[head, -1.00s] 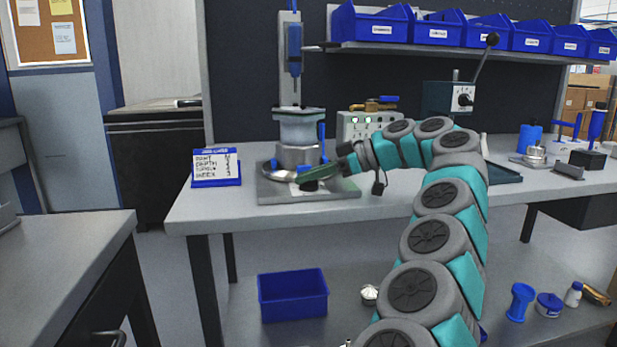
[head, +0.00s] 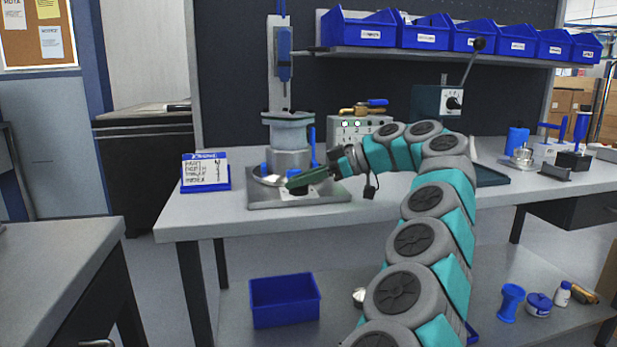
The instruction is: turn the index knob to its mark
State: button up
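A round metal housing (head: 288,131) stands upright on a grey fixture plate (head: 330,199) on the bench. My gripper (head: 302,181) is low at the front of this fixture, with its green finger part over the plate. A dark round part (head: 302,191) on a white patch shows just under the fingers; it may be the index knob, but the gripper covers most of it. I cannot tell whether the fingers touch it or are open or shut. A second black knob on a white dial (head: 453,102) is on the teal box at the back right, apart from my gripper.
A blue-framed card (head: 206,172) stands left of the fixture. A control box (head: 352,131) with small lights stands behind my arm. Blue bins (head: 361,28) line the shelf above. A blue tub (head: 285,300) is on the lower shelf. The bench front left is clear.

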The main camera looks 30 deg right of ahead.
jog(key=p+v, duration=0.1)
jog(key=v, duration=0.4)
jog(key=shift+p, duration=0.4)
jog(key=shift+v, duration=1.25)
